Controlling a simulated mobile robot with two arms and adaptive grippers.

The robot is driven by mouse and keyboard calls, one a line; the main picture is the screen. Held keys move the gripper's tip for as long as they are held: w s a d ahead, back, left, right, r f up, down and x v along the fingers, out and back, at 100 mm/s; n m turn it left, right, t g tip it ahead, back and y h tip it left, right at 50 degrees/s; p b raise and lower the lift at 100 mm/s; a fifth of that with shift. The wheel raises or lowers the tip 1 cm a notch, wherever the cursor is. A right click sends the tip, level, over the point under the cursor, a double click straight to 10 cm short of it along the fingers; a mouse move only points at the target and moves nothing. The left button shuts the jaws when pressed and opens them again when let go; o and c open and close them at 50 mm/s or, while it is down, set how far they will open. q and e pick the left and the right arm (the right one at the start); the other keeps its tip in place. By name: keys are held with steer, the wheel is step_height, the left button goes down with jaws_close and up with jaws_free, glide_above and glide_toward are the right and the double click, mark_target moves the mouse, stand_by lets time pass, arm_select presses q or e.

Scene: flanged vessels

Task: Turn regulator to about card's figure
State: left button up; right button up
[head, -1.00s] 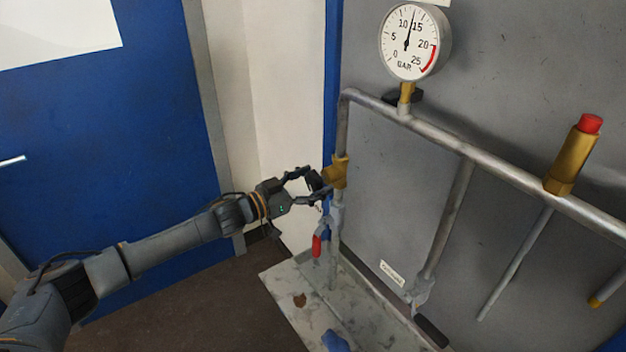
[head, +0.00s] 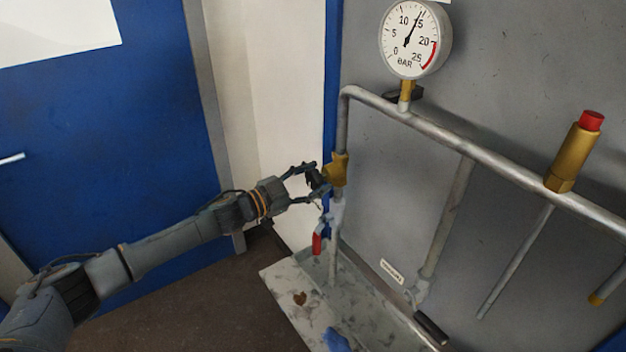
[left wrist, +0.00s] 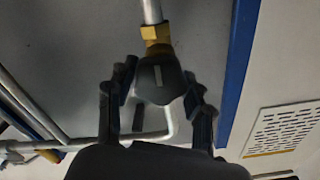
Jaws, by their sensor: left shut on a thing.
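The regulator has a brass body (head: 338,172) on the vertical pipe in the head view. Its dark knob (left wrist: 158,76), with a pale line on it, faces the left wrist camera. My left gripper (head: 318,182) is shut on the knob, with one finger on each side of it in the left wrist view. The round pressure gauge (head: 415,40) above the pipe is marked in BAR, with a red band at its top values. Its needle points close to 15.
A red-handled valve (head: 317,243) sits below the regulator. A brass fitting with a red cap (head: 573,155) stands on the sloping pipe (head: 470,148) at right. A black-handled valve (head: 430,328) is low on the pipework. A blue door (head: 110,150) is at left.

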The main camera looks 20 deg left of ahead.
arm_select(q)
steer(key=o, duration=1.2)
steer(key=v, duration=1.2)
